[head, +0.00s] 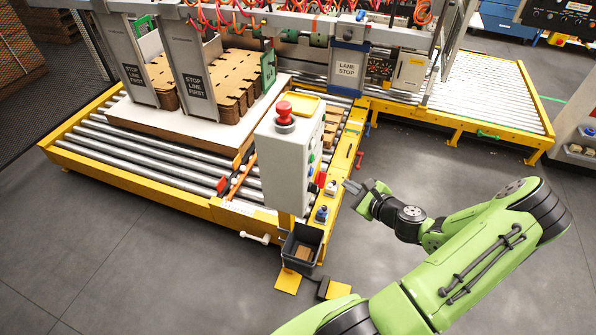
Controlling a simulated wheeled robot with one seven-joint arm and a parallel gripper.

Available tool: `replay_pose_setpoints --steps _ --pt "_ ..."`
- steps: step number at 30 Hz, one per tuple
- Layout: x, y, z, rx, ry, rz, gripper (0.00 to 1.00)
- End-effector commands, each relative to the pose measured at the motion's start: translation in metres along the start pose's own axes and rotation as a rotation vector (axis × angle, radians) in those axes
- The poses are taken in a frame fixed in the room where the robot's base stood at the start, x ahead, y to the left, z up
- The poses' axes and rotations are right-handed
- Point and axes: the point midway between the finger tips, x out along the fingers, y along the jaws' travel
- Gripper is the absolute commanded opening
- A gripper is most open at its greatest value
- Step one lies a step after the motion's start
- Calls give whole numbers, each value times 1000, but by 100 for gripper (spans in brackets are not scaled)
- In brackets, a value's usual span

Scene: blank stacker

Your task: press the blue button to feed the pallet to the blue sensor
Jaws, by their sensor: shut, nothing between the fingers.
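A grey control box (272,170) stands at the corner of the roller conveyor, with a red mushroom button (285,112) on top. Small coloured buttons sit on its narrow right side, seen edge-on; I cannot make out for certain which is blue. My gripper (352,187) is shut and empty, just right of that side and apart from it. A small blue-topped device (321,214) sits on the yellow frame below; I cannot tell whether it is the sensor. The white-topped pallet (134,117) lies on the rollers at the left, bearing stacks of brown cardboard blanks (238,82).
A dark bin (301,246) stands below the box, with yellow floor pieces (288,281) beside it. Grey posts marked "STOP LINE FIRST" rise by the stacks. Another roller conveyor (490,90) runs at the back right. The floor right of the box is open apart from my arm.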

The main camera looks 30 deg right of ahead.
Motion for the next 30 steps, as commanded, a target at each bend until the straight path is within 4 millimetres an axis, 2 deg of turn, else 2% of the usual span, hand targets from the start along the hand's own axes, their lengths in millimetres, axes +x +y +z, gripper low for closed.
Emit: replay_pose_setpoints --steps 1,4,15,20,30 --pt "-6 -10 -5 67 1 -51 0" --pt "-11 -18 -14 139 4 -110 0" --pt "-10 -17 -17 148 5 -118 0" --pt "3 -11 -7 147 2 -114 0" --pt "40 7 22 145 4 -113 0"
